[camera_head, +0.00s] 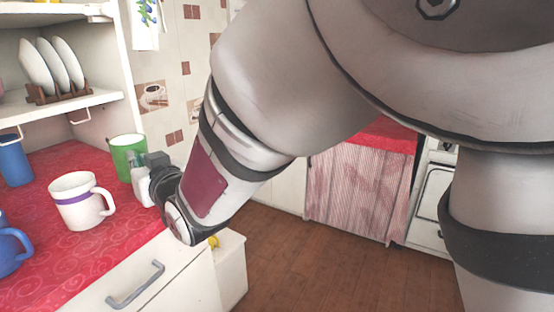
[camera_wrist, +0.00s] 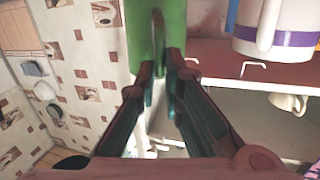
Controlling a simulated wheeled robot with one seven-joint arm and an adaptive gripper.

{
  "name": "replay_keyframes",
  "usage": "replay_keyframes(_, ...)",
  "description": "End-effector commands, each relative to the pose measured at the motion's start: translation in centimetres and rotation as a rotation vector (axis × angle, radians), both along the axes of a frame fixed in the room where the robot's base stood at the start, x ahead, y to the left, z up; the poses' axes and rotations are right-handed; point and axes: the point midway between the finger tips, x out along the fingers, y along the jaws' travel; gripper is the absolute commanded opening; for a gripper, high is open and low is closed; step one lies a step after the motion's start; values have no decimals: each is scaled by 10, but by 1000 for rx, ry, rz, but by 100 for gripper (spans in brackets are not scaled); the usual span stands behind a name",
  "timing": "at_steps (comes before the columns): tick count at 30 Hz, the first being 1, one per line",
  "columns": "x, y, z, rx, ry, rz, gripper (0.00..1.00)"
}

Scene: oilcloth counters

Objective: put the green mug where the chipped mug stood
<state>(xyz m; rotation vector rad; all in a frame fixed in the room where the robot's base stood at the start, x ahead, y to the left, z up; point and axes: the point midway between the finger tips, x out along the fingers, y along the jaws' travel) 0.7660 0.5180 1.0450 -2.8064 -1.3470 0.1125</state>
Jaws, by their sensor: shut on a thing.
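The green mug (camera_head: 124,150) is upright at the back of the red-topped counter (camera_head: 45,288), and its lower right part is hidden by my gripper (camera_head: 146,170). In the wrist view my gripper (camera_wrist: 166,68) has its fingers closed around the handle of the green mug (camera_wrist: 145,18). I cannot tell whether the mug's base touches the counter. A white mug with a purple band (camera_head: 75,205) stands nearer the front, apart from the green one; it also shows in the wrist view (camera_wrist: 275,25). I see no chip on any mug.
Two blue mugs, one at the back (camera_head: 14,160) and one at the front (camera_head: 8,250), stand at the left edge. A shelf above holds a rack of plates (camera_head: 62,65), with hooks under it. Red counter shows bare between the mugs.

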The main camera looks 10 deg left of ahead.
Motion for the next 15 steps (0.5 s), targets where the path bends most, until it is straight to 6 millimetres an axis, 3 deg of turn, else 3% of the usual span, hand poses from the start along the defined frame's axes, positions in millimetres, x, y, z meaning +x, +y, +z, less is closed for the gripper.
replay_keyframes(7,0,0,-31,-1,0,0,0)
replay_keyframes(15,0,-1,-32,2,-1,0,0)
